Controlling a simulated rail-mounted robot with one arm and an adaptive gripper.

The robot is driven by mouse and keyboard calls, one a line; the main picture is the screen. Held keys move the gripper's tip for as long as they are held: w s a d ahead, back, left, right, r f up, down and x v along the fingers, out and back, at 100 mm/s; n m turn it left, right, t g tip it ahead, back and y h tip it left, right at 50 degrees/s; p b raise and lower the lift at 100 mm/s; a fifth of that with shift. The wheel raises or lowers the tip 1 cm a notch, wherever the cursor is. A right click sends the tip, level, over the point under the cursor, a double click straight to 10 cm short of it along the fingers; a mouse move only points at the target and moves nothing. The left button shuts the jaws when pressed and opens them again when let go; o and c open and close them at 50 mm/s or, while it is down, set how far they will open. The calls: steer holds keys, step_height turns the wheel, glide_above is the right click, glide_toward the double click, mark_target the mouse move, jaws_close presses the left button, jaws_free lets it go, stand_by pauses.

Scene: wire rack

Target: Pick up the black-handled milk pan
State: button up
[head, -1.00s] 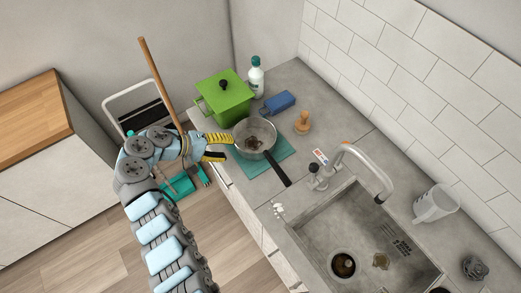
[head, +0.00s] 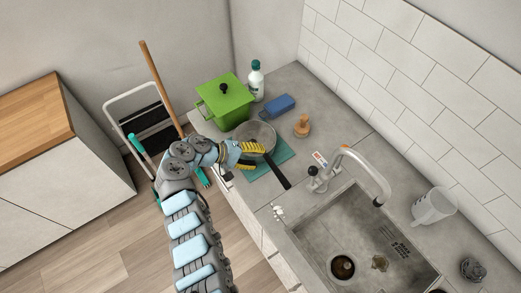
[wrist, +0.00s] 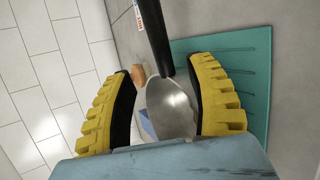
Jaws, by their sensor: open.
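The milk pan (head: 258,131) is a grey metal pan with a long black handle (head: 280,174). It stands on a teal mat (head: 262,178) on the counter, its handle pointing toward the sink. My gripper (head: 262,156) is open, with yellow ribbed fingers, and overlaps the pan's near side in the head view. In the wrist view the pan bowl (wrist: 172,108) shows between the two spread fingers of my gripper (wrist: 163,72), and the handle (wrist: 157,38) runs up from it. I cannot tell whether a finger touches the pan. My gripper hides part of the bowl.
A green lidded pot (head: 222,103), a white bottle (head: 256,82), a blue sponge (head: 279,104) and a wooden-handled brush (head: 302,126) stand behind the pan. The faucet (head: 355,160) and sink (head: 345,225) are to its right. A broom handle (head: 160,85) leans at the left.

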mark_target(265, 158)
steer(key=shift+w+f+p+x, duration=0.1)
steer(key=shift+p+x, duration=0.05)
steer(key=shift+x, duration=1.2)
steer(key=shift+w+f+p+x, duration=0.1)
steer(key=shift+p+x, duration=0.05)
steer(key=shift+x, duration=1.25)
steer(key=shift+a, duration=0.2)
jaws_close()
